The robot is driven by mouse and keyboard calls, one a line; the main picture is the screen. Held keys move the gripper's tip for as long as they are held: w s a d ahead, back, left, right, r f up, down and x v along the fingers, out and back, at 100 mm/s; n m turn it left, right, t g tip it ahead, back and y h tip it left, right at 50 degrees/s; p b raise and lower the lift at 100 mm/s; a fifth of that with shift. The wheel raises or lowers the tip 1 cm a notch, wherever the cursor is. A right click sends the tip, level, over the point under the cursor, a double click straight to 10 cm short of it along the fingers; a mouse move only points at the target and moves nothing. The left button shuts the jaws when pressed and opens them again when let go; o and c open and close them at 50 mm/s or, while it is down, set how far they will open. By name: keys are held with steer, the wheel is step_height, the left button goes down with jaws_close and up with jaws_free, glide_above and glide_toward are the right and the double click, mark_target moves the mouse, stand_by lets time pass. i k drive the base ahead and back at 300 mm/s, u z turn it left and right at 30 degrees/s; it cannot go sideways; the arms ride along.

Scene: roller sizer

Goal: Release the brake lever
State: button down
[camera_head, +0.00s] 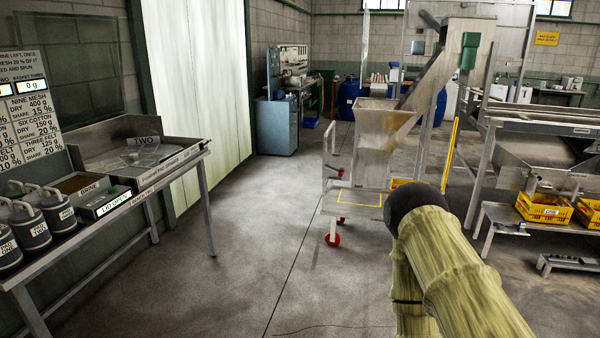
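A wheeled metal hopper cart (362,197) stands in the middle of the floor, with a yellow-outlined low platform. Red parts show at its feet, one at the front left (333,239) and one behind it; I cannot tell whether either is the brake lever. No part is clearly marked as the brake lever. My arm, in a yellowish sleeve with a black rounded joint, crosses the lower right and hides part of the cart's right side. My gripper is not visible.
A bench (178,163) with labelled canisters (58,211) and a metal tray stands at the left. A sizer machine (545,145) with yellow crates (543,208) stands at the right. A low metal step (570,263) lies before it. The floor (260,230) between bench and cart is clear.

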mark_target(340, 174)
steer(key=z, duration=0.15)
steer(key=i, duration=3.5)
steer(key=u, duration=0.1)
